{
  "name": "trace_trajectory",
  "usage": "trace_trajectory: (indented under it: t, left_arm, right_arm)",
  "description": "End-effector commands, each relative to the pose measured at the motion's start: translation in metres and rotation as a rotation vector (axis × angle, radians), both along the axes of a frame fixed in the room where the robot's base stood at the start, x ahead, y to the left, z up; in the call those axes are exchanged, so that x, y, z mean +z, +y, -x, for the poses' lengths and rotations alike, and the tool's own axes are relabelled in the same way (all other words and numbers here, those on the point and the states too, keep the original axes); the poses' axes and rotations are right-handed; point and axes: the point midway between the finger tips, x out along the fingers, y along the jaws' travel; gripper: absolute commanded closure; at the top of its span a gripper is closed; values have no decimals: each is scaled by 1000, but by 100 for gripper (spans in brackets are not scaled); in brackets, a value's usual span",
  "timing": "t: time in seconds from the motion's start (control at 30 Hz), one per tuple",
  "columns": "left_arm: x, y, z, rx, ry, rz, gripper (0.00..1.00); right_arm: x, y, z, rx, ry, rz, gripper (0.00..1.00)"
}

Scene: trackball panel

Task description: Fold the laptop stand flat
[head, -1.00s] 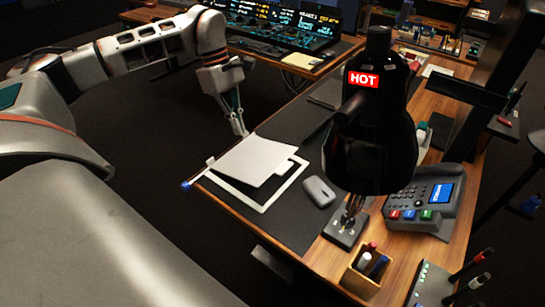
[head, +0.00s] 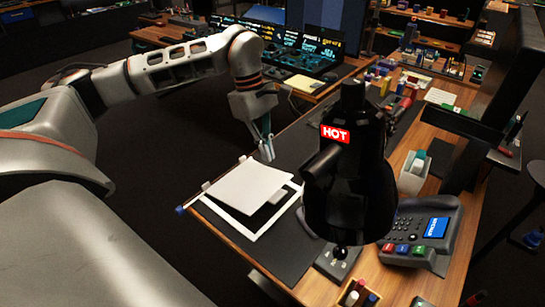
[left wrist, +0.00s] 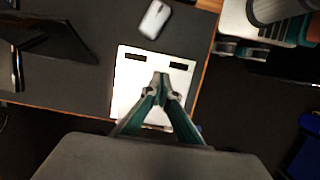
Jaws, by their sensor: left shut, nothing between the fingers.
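The laptop stand is on the dark desk mat. Its pale top plate (head: 248,187) sits raised above a white base frame (head: 243,234), with a dark gap showing at its near right side. In the left wrist view the stand (left wrist: 126,80) is a white panel with two dark slots. My left gripper (head: 268,158) is shut and empty, just behind the plate's far edge in the head view. In the left wrist view its closed fingertips (left wrist: 160,76) overlap the white panel; I cannot tell whether they touch it. My right gripper is not in view.
A black lamp (head: 350,190) with a "HOT" label stands right of the stand and hides part of the mat. A grey mouse (left wrist: 154,19) lies near the stand. A desk phone (head: 422,232) stands farther right. The desk's left edge is close to the stand.

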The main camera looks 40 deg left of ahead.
Motion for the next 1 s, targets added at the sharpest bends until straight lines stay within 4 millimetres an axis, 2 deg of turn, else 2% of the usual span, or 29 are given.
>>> trace_trajectory:
  t: [0.3,0.5,0.7,1.0]
  left_arm:
    - [-62,-17,3,-1,5,1,100]
    - [-94,-26,3,-1,3,1,100]
    - [-112,-32,3,-1,1,1,100]
    - [-116,-33,3,0,0,0,100]
  right_arm:
    - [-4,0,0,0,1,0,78]
    - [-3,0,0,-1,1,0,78]
    - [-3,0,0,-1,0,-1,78]
    - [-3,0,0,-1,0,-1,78]
